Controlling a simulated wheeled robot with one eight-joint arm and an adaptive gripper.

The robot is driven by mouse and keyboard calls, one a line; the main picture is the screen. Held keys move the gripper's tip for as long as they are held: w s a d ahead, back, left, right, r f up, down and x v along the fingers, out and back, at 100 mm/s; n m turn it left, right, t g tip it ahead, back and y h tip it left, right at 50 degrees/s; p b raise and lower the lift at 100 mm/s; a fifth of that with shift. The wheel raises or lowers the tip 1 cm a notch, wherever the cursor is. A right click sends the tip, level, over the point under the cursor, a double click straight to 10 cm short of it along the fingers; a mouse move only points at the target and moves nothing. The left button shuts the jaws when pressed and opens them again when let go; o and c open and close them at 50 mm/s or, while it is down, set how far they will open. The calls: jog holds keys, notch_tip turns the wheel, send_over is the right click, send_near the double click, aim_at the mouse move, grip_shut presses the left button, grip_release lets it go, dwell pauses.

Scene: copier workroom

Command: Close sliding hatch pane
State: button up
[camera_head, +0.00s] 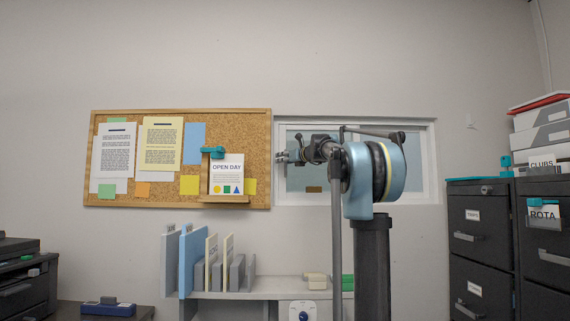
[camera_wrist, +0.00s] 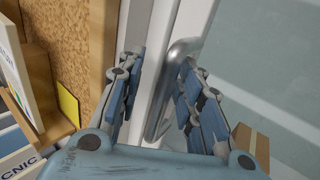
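The sliding hatch is a white-framed window (camera_head: 355,199) in the wall, right of the cork board, with greyish glass. My arm hides much of its middle and right. In the wrist view a glass pane (camera_wrist: 245,60) with a pale edge frame fills the right side. A grey metal bar handle (camera_wrist: 176,92) stands upright along that edge. My gripper (camera_wrist: 160,62) is open, with one finger on each side of the handle; the handle looks nearer the right finger. Contact cannot be told. In the head view my gripper (camera_head: 284,156) is at the hatch's left edge.
The cork board (camera_head: 265,130) with pinned papers and an "OPEN DAY" card holder (camera_head: 226,199) is close left of my gripper. Below stands a shelf (camera_head: 268,291) with upright folders (camera_head: 186,262). Dark filing cabinets (camera_head: 482,225) stand at right. A small brown box (camera_wrist: 250,146) shows low beyond the glass.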

jog(key=shift+d, duration=0.1)
jog(key=v, duration=1.2)
dwell(0.4)
jog(key=s+a+f+n+g+h, duration=0.1)
jog(key=s+a+f+n+g, duration=0.15)
jog(key=s+f+n, duration=0.7)
jog(key=s+a+f+n+g, duration=0.25)
jog(key=s+f, duration=0.35)
jog(key=f, duration=0.8)
jog(key=s+a+f+n+g+h, duration=0.1)
jog(key=s+f+n+g, duration=0.2)
jog(key=s+f+n, duration=0.6)
jog(key=s+d+f+n+g+h, duration=0.1)
jog(key=s+d+f+n+h, duration=0.1)
jog(key=s+f, duration=0.5)
jog(key=s+d+f+n+g+h, duration=0.2)
jog(key=s+d+f, duration=0.3)
jog(key=f, duration=1.1)
jog(key=s+d+f+n+g+h, duration=0.2)
jog(key=s+d+f+n+h, duration=0.1)
jog(key=s+f, duration=0.7)
jog(key=shift+s+d+f+n+h, duration=0.3)
jog(key=shift+d+f+n, duration=0.4)
jog(key=shift+d+n, duration=0.1)
